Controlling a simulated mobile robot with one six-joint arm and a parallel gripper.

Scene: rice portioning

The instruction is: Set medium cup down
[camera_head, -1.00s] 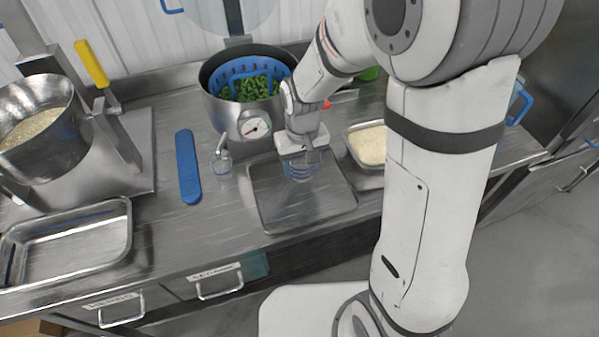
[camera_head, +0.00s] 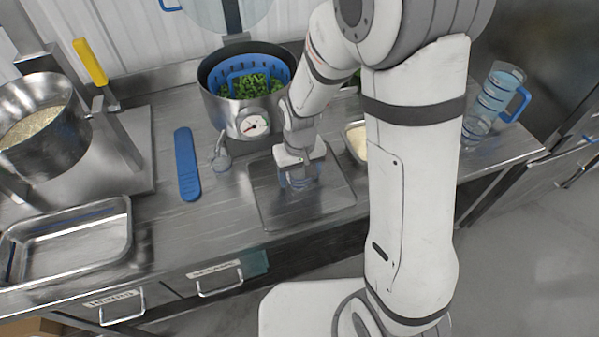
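The medium cup (camera_head: 301,183), clear with blue bands, is at the end of my gripper (camera_head: 298,172), over the middle of a flat metal tray (camera_head: 263,208). The gripper points down and looks shut on the cup's upper part; the fingers are small and blurred here. The cup looks roughly upright and is low over the tray. I cannot tell whether its base touches the tray. The gripper hides part of the cup.
A pot with a blue basket of greens (camera_head: 232,108) stands behind. A small clear cup (camera_head: 221,157) and a blue utensil (camera_head: 187,165) lie left. A rice tray (camera_head: 352,133) is right, partly behind my arm. A large blue-handled jug (camera_head: 484,112) stands far right.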

